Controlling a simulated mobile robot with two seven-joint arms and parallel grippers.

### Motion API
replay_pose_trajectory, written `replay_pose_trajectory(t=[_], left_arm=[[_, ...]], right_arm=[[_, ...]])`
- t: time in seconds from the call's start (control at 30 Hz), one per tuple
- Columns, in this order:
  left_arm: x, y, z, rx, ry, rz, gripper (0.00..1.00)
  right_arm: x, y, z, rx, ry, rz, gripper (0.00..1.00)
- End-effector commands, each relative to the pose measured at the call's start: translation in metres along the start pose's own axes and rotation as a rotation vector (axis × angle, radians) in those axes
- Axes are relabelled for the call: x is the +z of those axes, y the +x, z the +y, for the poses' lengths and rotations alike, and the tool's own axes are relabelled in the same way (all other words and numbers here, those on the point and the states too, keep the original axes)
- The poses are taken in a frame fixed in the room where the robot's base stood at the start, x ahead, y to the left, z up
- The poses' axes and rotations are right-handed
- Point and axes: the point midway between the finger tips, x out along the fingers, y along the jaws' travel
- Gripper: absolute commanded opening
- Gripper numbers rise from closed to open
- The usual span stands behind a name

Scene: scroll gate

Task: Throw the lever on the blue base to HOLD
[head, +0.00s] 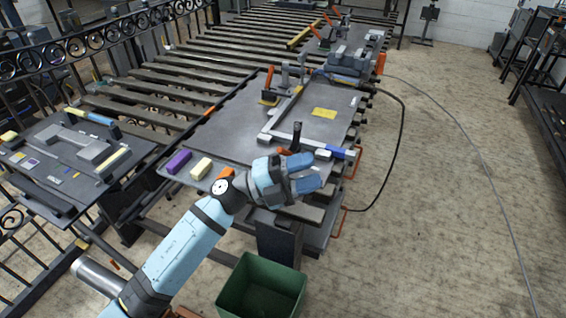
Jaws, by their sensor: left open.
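My left gripper (312,173) is open, with its light-blue fingers over the near edge of the dark metal table (232,133). No object shows between the fingers. A dark upright lever (297,136) stands just beyond the fingers, with an orange part (281,151) beside its foot. My gripper hides the area below it, so I cannot tell its base colour or whether finger and lever touch. A blue-and-white bar (338,151) lies just right of it. Farther back, an orange-handled lever (269,77) stands by a yellow base. No HOLD mark is readable. My right gripper is not in view.
A purple block (178,162) and a cream block (201,168) lie at the table's near left. A green bin (262,288) stands on the floor below. A black cable (401,130) loops off the right side. A side panel (60,165) with tools is at left.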

Motion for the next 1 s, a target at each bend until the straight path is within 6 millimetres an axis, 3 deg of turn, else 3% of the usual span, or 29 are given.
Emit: replay_pose_trajectory(t=[0.03, 0.2, 0.43, 0.57, 0.7, 0.9, 1.0], left_arm=[[0.003, 0.008, 0.009, 0.082, 0.077, 0.078, 0.45], [0.013, 0.022, 0.028, 0.413, 0.300, 0.282, 0.45], [0.061, 0.009, 0.037, 0.951, 0.555, 0.385, 0.45], [0.097, -0.009, 0.019, 1.265, 0.660, 0.336, 0.45], [0.126, -0.029, -0.012, 1.537, 0.726, 0.226, 0.45], [0.144, -0.044, -0.046, 1.740, 0.755, 0.096, 0.45], [0.148, -0.046, -0.051, 1.771, 0.757, 0.072, 0.45]], right_arm=[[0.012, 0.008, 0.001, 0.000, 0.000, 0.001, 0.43], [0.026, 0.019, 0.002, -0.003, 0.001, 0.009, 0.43], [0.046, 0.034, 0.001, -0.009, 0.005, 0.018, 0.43], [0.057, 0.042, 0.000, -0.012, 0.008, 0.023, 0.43], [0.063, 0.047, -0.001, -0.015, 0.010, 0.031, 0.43], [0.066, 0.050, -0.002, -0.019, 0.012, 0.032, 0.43], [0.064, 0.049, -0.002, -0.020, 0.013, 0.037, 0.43]])
